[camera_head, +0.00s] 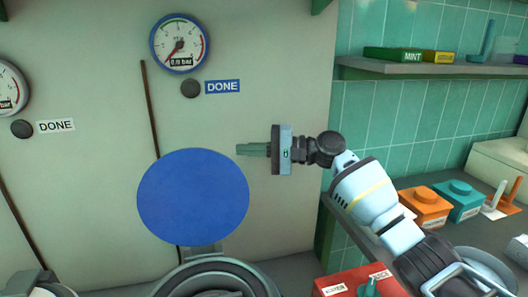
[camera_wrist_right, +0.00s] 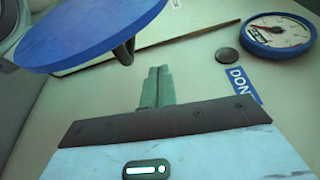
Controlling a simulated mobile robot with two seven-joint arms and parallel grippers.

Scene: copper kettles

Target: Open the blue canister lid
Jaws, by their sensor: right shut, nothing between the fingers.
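The blue round lid (camera_head: 193,197) stands raised, its flat blue face toward the head camera. A grey hinge piece (camera_head: 200,249) is below it, above the dark round rim of the canister (camera_head: 215,283) at the bottom edge. The lid also shows in the right wrist view (camera_wrist_right: 90,30), at the upper left. My right gripper (camera_head: 240,149) is shut and empty, its green fingers pointing left just above and right of the lid. In the wrist view the fingers (camera_wrist_right: 158,72) look apart from the lid. My left gripper is not seen.
A blue-rimmed gauge (camera_head: 179,43), a dark button (camera_head: 191,89) and a blue DONE label (camera_head: 222,86) are on the panel behind. At right are a shelf with boxes (camera_head: 407,55) and a counter with orange (camera_head: 425,204) and teal (camera_head: 459,198) containers. A red box (camera_head: 355,283) is at the bottom.

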